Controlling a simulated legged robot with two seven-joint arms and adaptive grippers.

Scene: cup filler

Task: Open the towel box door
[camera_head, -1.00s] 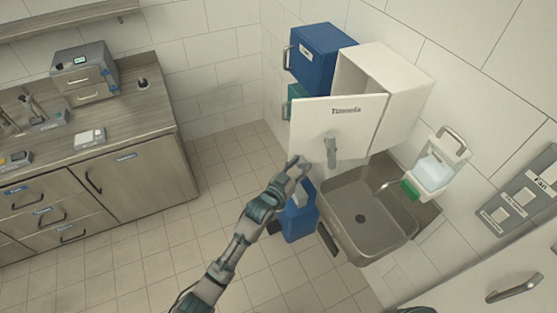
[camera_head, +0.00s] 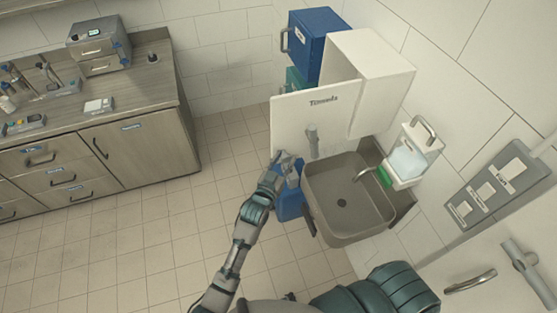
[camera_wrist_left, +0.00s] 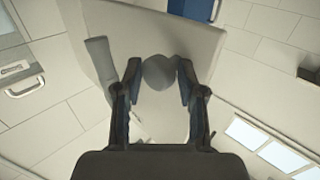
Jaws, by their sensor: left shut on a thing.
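The white towel box (camera_head: 385,65) hangs on the wall above the sink. Its door (camera_head: 310,112) is ajar, its panel standing out from the box to the left. A grey upright handle (camera_head: 312,142) sits low on the door's face. My left gripper (camera_head: 287,163) is at the door's lower left edge, left of the handle. In the left wrist view the fingers (camera_wrist_left: 158,85) are either side of a grey rounded shape against the door panel (camera_wrist_left: 135,35). The handle (camera_wrist_left: 100,65) shows to their left. The exact contact is hard to see. My right gripper is out of view.
A steel sink (camera_head: 345,205) lies below the box, with a soap dispenser (camera_head: 410,160) to its right. A blue box (camera_head: 310,45) hangs to its left and a blue bin (camera_head: 288,205) stands below. The counter (camera_head: 90,125) is at left; the floor between is clear.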

